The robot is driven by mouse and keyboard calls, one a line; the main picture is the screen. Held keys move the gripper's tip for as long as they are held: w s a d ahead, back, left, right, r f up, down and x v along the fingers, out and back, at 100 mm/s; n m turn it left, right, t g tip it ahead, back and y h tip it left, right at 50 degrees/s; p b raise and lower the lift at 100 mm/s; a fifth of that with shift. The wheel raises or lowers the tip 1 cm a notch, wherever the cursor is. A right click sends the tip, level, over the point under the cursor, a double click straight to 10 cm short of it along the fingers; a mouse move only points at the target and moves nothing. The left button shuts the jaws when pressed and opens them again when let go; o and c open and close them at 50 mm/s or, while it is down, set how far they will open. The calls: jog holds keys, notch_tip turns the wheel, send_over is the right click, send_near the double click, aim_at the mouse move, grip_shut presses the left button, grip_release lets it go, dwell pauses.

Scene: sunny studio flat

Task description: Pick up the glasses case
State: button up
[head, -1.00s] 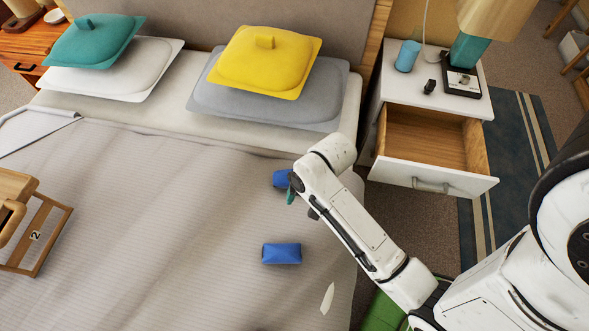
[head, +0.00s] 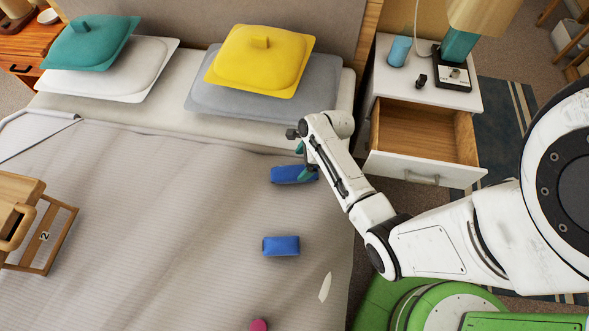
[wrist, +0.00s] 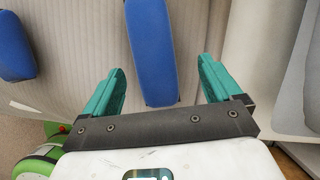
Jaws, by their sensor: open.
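Two blue cases lie apart on the bed; I cannot tell from the pictures which is the glasses case. The far blue case (head: 288,175) is longer and lies near the bed's right edge. The near blue case (head: 281,246) is shorter. My gripper (head: 302,161) is open and empty at the far case, its teal fingers partly covering that case's right end. In the wrist view, the far case (wrist: 151,50) lies between the lines of the two open fingers, its near end reaching between the fingertips. The other case (wrist: 14,45) shows at the left. Contact is not clear.
The bed cover (head: 180,220) is mostly clear. A pink object (head: 259,325) and a pale sliver (head: 325,287) lie at the front. A wooden item (head: 25,215) stands at left. Pillows line the back. Right of the bed, a nightstand (head: 453,98) has its drawer (head: 425,172) open.

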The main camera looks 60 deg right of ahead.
aim_at(298, 171)
jog(key=shift+s+a+x, duration=0.1)
jog(key=shift+x, duration=0.85)
jog(key=shift+s+a+x, duration=0.1)
jog(key=shift+a+x, duration=0.05)
jog(key=shift+x, duration=0.8)
jog(key=shift+s+a+x, duration=0.1)
jog(key=shift+x, duration=0.85)
jog(key=shift+c, duration=0.2)
jog(key=c, duration=1.1)
